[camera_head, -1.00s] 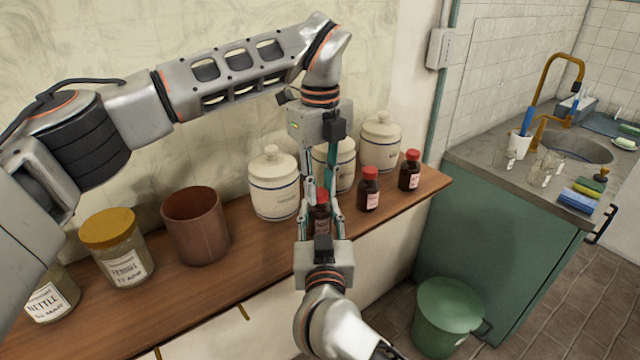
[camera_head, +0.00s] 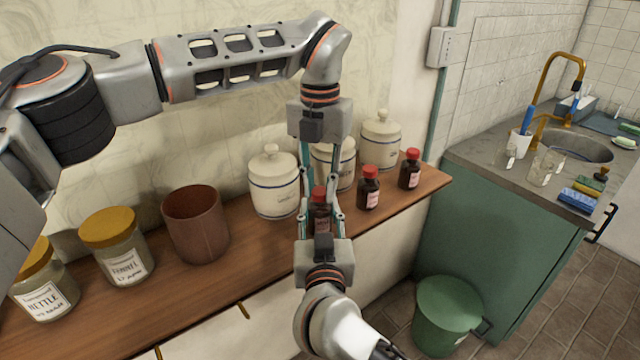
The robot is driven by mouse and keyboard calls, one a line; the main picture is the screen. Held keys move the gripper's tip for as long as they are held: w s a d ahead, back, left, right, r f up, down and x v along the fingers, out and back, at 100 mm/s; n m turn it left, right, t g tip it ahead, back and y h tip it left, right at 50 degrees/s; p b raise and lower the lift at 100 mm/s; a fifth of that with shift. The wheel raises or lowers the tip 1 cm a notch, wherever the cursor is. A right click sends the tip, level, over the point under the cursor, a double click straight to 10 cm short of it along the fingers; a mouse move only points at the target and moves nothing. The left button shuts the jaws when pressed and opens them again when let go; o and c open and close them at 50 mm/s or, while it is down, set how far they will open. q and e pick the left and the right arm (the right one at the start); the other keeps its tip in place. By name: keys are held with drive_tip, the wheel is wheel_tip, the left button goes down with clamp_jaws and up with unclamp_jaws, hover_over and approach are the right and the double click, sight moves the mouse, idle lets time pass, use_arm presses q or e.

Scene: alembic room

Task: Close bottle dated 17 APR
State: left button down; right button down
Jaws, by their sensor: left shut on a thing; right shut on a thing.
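A small dark brown bottle (camera_head: 321,221) with a red cap (camera_head: 318,193) and a pale label stands on the wooden shelf, partly hidden between my gripper fingers. My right gripper (camera_head: 320,214), coming from the front, is shut on the bottle's body. My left gripper (camera_head: 319,188), pointing down from above, is shut on the red cap, which sits on the bottle's neck. Two similar red-capped bottles stand to the right, one nearer (camera_head: 368,188) and one farther (camera_head: 410,170).
White lidded jars (camera_head: 273,184) stand behind the bottles. A brown pot (camera_head: 196,226) and yellow-lidded glass jars (camera_head: 117,247) stand at left on the shelf (camera_head: 190,300). A green bin (camera_head: 447,310) stands on the floor, below the sink counter (camera_head: 490,165).

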use_arm(q)
drive_tip(key=c, duration=1.8)
unclamp_jaws()
drive_tip(key=shift+r, duration=2.3)
drive_tip(key=shift+c, duration=0.2)
wheel_tip(320, 180, up, 4)
drive_tip(key=shift+f+n, duration=0.2)
drive_tip(key=shift+n, duration=1)
drive_tip(key=shift+f, duration=0.1)
